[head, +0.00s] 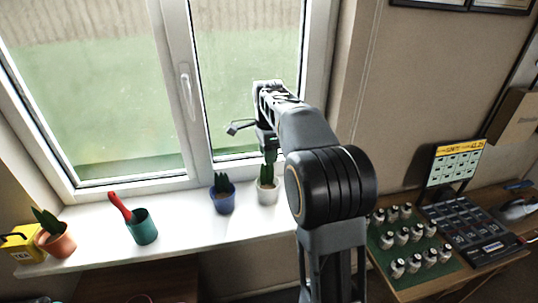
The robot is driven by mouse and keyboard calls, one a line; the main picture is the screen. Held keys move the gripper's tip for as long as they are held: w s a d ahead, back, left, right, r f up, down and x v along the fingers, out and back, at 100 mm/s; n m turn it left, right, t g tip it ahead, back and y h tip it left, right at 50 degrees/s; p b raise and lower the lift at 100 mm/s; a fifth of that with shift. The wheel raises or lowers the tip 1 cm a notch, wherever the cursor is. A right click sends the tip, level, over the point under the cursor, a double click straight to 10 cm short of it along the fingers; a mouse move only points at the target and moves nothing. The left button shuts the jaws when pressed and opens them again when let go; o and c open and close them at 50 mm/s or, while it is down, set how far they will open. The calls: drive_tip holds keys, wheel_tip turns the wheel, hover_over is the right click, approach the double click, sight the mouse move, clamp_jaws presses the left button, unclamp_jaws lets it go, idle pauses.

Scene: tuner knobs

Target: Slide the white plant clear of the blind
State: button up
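The white plant (268,191), a small white pot with a green cactus-like plant, stands upright on the white window sill (185,231). It is right of the blue pot. My gripper (269,153) points down at the top of this plant, close above or beside it. Its fingers are dark and small here, so I cannot tell whether they are open or touching the plant. No blind can be made out for certain; a ribbed beige band (70,18) shows at the top of the window.
A blue pot with a plant (222,198) stands close left. Further left are a teal pot with a red-handled tool (143,228), a terracotta pot (58,243) and a yellow tin (22,245). The right table holds a green board of knobs (408,243) and a black device (468,225).

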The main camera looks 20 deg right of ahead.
drive_tip(key=shift+s+d+m, duration=0.25)
drive_tip(key=shift+m, duration=0.45)
drive_tip(key=shift+f, duration=0.15)
approach(270, 187)
drive_tip(key=s+f, duration=0.1)
drive_tip(key=f, duration=0.1)
drive_tip(key=s+a+f, duration=0.1)
drive_tip(key=f, duration=0.1)
drive_tip(key=s+f, duration=0.1)
drive_tip(key=f, duration=0.1)
drive_tip(key=shift+s+a+f+b, duration=0.15)
drive_tip(key=shift+s+a+b, duration=0.1)
drive_tip(key=shift+a+b, duration=0.15)
drive_tip(key=shift+c, duration=0.4)
clamp_jaws()
